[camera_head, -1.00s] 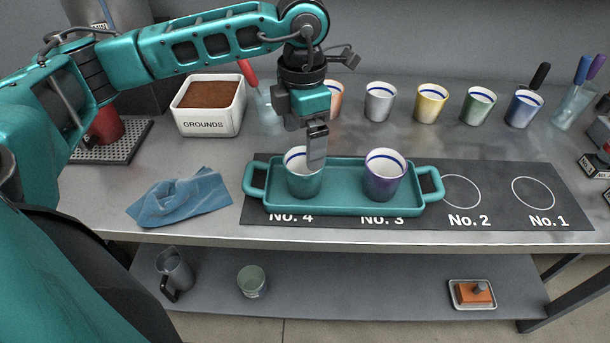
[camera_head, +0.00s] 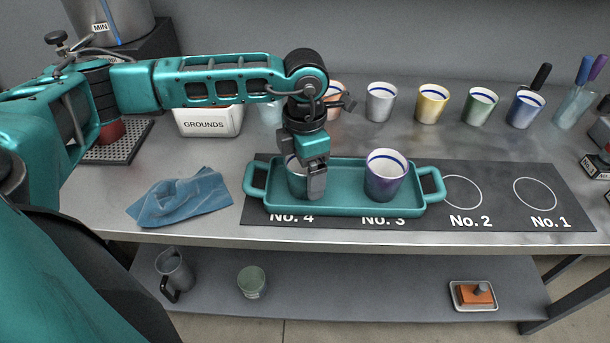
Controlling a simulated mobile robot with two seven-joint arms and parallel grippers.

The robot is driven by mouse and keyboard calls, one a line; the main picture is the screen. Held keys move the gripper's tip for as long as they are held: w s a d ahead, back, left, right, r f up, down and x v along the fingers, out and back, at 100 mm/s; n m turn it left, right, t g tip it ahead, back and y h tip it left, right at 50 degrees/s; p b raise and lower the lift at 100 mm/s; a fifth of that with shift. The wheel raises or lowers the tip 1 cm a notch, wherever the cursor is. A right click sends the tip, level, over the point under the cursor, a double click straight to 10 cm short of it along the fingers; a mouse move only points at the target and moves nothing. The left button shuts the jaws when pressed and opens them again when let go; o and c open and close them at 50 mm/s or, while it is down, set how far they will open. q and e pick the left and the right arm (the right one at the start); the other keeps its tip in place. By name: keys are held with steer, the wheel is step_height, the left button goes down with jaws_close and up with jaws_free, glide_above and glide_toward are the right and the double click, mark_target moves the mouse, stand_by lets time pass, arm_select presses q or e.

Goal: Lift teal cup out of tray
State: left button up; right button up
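The teal cup (camera_head: 298,187) stands upright at the left end of the teal tray (camera_head: 335,206), over the No. 4 place on the dark mat. My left gripper (camera_head: 316,185) points down at the cup, with one finger showing in front of its right side. The wrist hides most of the cup's rim and its inside. I cannot tell whether the fingers touch the cup or whether they are closed on it. A purple cup (camera_head: 385,176) stands upright in the right half of the tray. My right gripper is not in view.
Several cups, including a grey cup (camera_head: 380,102) and a yellow cup (camera_head: 431,104), stand in a row behind the tray. The grounds box (camera_head: 208,122) is behind left. A blue cloth (camera_head: 180,196) lies left of the tray. The mat (camera_head: 505,195) is clear at No. 2 and No. 1.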

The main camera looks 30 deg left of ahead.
arm_select(q)
steer(key=c, duration=0.9)
steer(key=shift+r, duration=0.1)
